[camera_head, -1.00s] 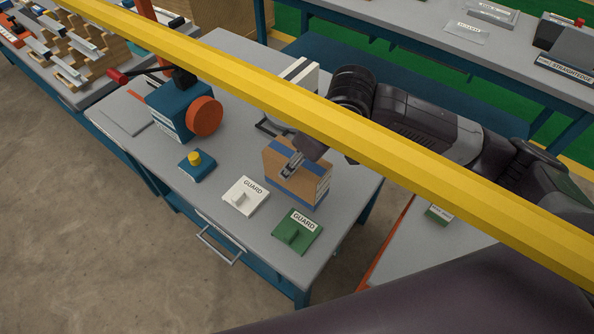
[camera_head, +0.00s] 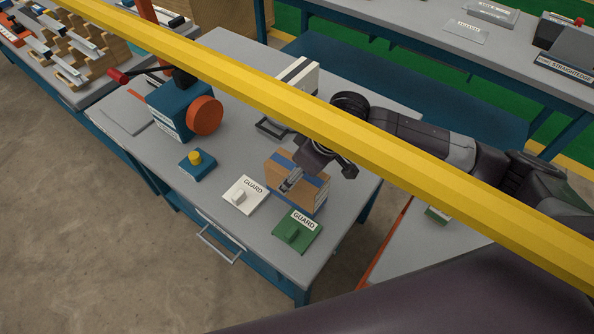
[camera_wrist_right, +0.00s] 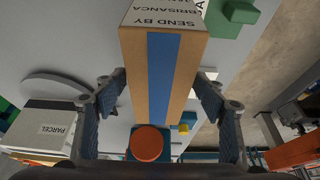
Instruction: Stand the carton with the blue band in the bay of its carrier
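The brown carton with the blue band (camera_head: 284,170) is near the front right of the grey table, leaning somewhat in the head view. My right gripper (camera_head: 305,170) reaches over it from the right. A dark frame (camera_head: 268,128), possibly the carrier, lies behind, partly hidden by the yellow bar. My left gripper is not in view.
White (camera_head: 246,192) and green (camera_head: 303,222) GUARD blocks sit close to the carton. A blue block with a yellow knob (camera_head: 196,165) and a blue machine with an orange disc (camera_head: 204,113) stand left. A white box with a dark band (camera_head: 312,76) stands behind. A yellow bar (camera_head: 420,180) crosses the view.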

